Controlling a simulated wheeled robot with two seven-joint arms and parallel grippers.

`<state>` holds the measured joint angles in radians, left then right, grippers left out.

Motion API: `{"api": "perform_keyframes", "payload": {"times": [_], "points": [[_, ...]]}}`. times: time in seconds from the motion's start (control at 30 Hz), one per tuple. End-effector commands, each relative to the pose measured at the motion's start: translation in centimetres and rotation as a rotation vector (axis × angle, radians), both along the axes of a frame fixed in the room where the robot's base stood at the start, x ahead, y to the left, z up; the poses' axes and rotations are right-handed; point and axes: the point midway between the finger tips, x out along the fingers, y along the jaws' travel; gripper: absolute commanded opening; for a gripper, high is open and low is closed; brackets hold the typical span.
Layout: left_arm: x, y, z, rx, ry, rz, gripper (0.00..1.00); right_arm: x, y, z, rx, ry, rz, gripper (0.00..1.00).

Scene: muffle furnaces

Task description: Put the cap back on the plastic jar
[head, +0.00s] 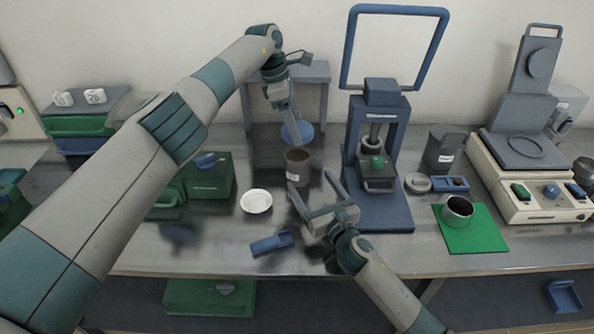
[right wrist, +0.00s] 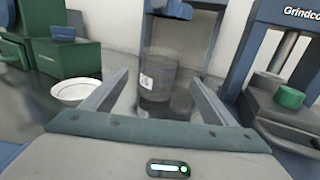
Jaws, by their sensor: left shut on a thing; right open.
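The plastic jar (head: 297,168) is a dark, see-through cylinder with a small white label, standing upright on the metal bench. In the right wrist view the jar (right wrist: 160,72) stands ahead, between the two spread fingers. The cap (head: 298,133) is a blue disc, tilted, held above and just behind the jar's mouth, apart from it. My left gripper (head: 283,108) comes down from above and is shut on the cap; the exact finger contact is hard to see. My right gripper (head: 313,192) is open and empty, low in front of the jar, fingers pointing at it.
A blue press (head: 380,205) stands close right of the jar. A white dish (head: 256,201) and a small blue object (head: 272,243) lie left and in front. A green box (head: 208,178) is further left. A metal cup (head: 458,210) stands on a green mat (head: 474,238) at right.

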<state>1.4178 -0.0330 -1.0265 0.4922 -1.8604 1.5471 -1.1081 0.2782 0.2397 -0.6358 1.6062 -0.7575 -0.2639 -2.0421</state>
Motion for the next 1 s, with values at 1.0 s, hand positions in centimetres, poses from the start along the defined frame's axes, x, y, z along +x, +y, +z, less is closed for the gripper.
{"api": "perform_keyframes", "payload": {"times": [1.0], "points": [[0.0, 0.0, 0.0, 0.0, 0.0, 0.0, 0.47, 9.3, 3.9, 0.1, 0.002, 0.001, -0.001, 0.8]]}}
